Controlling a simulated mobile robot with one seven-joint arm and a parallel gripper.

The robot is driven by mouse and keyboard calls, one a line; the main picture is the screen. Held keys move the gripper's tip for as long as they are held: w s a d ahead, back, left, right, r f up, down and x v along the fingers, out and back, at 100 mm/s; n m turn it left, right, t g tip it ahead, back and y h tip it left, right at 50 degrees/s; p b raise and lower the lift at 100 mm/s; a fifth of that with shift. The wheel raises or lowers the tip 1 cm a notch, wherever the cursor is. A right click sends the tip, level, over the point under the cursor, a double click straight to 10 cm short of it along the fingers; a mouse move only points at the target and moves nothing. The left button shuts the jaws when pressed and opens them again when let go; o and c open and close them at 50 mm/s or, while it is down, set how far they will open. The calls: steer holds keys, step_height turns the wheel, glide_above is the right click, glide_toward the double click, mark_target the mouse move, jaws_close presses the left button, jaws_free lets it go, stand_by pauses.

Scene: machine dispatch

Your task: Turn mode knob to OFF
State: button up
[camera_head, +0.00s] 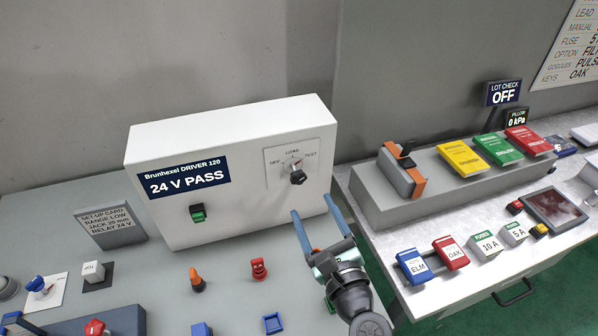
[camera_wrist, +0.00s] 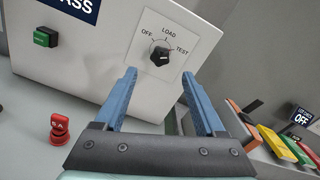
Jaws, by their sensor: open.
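The mode knob (camera_head: 297,176) is a small black knob on a white plate on the front of the white Brunhexel DRIVER 120 box (camera_head: 235,205). OFF is printed at its left, LOAD above and TEST at its right. In the wrist view the knob (camera_wrist: 160,55) shows whole, just beyond the fingertips and between them in the picture. I cannot tell for sure which label it points to. My gripper (camera_head: 310,205) has two blue fingers spread apart with nothing between them. In the head view it is below the knob, in front of the box, apart from it.
The box's display (camera_head: 188,178) reads 24 V PASS, with a green button (camera_head: 198,215) below. A red piece (camera_head: 259,269) and an orange piece (camera_head: 196,280) stand on the bench. At right, a second bench holds a grey block (camera_head: 450,187) with coloured cases.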

mark_target(299, 181)
steer(key=x, duration=1)
steer(key=shift+f, duration=0.1)
jaws_close()
